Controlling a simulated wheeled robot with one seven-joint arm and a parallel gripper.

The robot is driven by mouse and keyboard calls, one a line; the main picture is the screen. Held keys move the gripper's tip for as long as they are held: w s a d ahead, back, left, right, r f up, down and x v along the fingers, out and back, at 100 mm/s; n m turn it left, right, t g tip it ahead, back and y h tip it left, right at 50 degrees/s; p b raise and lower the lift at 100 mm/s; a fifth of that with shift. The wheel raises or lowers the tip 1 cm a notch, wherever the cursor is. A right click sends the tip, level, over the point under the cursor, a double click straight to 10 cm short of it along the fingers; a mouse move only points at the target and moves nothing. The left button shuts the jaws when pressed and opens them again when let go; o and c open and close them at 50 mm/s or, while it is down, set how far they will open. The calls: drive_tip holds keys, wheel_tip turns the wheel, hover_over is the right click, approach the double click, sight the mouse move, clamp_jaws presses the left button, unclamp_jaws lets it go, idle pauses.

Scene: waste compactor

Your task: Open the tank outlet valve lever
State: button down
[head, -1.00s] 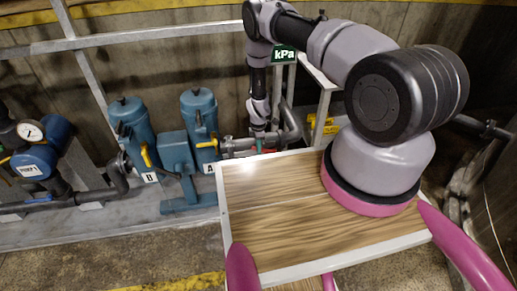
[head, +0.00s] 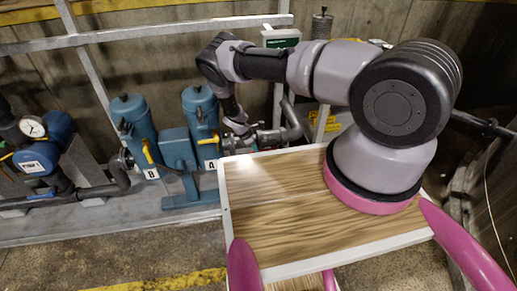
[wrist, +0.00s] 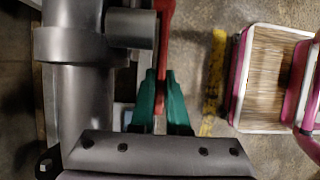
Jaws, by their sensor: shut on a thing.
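The valve lever is a red bar (wrist: 165,35), seen in the wrist view running up from between my fingertips. My gripper (wrist: 160,92) has green fingers, one on each side of the lever, and is shut on it. Beside the lever on the left is the grey metal valve and pipe body (wrist: 85,60). In the head view my gripper (head: 240,135) is low at the grey pipework (head: 272,137), just right of tank A. The lever cannot be made out in the head view.
Blue tank A (head: 200,112) and blue tank B (head: 133,122) stand left of my gripper, with yellow handles. A blue pump with a dial (head: 32,126) is at far left. A metal rail (head: 150,35) crosses behind. The floor in front (head: 100,265) is clear.

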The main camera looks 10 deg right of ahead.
drive_tip(key=shift+f+h, duration=0.3)
drive_tip(key=shift+h, duration=0.1)
drive_tip(key=c, duration=0.9)
unclamp_jaws()
drive_tip(key=shift+v, duration=3.75)
